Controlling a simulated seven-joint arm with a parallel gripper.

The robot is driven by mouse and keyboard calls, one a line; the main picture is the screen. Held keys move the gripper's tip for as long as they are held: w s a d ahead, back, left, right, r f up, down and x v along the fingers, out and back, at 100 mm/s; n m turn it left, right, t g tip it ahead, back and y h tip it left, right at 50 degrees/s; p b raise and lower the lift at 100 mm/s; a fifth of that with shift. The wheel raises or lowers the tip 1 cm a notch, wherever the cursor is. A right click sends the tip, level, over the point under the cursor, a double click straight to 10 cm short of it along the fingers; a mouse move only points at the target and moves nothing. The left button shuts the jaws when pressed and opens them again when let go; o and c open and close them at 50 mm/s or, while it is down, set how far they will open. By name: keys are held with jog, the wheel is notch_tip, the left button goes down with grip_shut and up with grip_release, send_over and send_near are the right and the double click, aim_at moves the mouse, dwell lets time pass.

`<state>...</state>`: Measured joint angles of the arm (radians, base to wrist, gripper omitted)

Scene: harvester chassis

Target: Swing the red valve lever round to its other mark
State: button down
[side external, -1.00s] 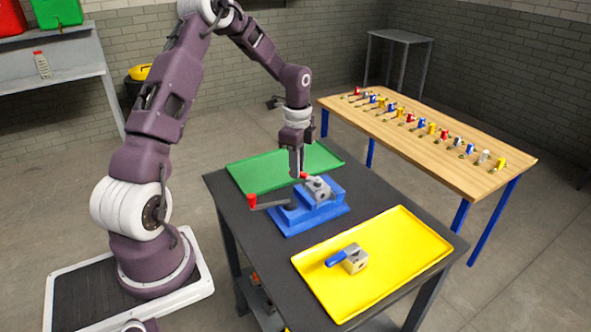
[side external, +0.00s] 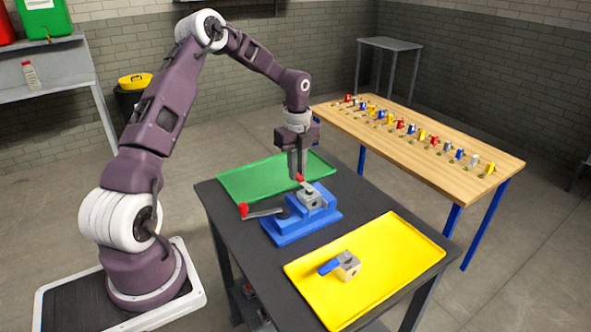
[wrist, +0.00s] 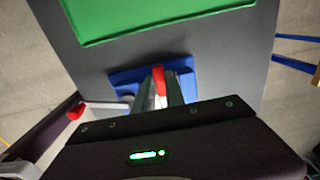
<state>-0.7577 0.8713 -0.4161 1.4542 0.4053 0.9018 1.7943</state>
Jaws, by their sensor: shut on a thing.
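The red valve lever (side external: 300,178) sticks out from a grey metal valve block (side external: 312,199), pointing toward the back left in the side view. The block is held in a blue vise (side external: 290,229) on the dark table. My gripper (side external: 298,176) points down over the lever, its fingers shut on the red end. In the wrist view the red lever (wrist: 158,78) sits between the two fingers (wrist: 160,92), and the fingers hide much of the valve block. No marks for the lever can be made out.
The vise's crank with a red knob (side external: 243,210) sticks out left. A green tray (side external: 240,184) lies behind, and a yellow tray (side external: 400,262) in front holds a blue-levered valve (side external: 347,266). A wooden bench (side external: 440,160) with several small valves stands at the back right.

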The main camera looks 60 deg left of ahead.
jog(key=shift+w, duration=0.1)
dwell(0.3)
jog(key=c, duration=1.4)
grip_release()
notch_tip(320, 180, up, 7)
jog(key=shift+r, duration=0.1)
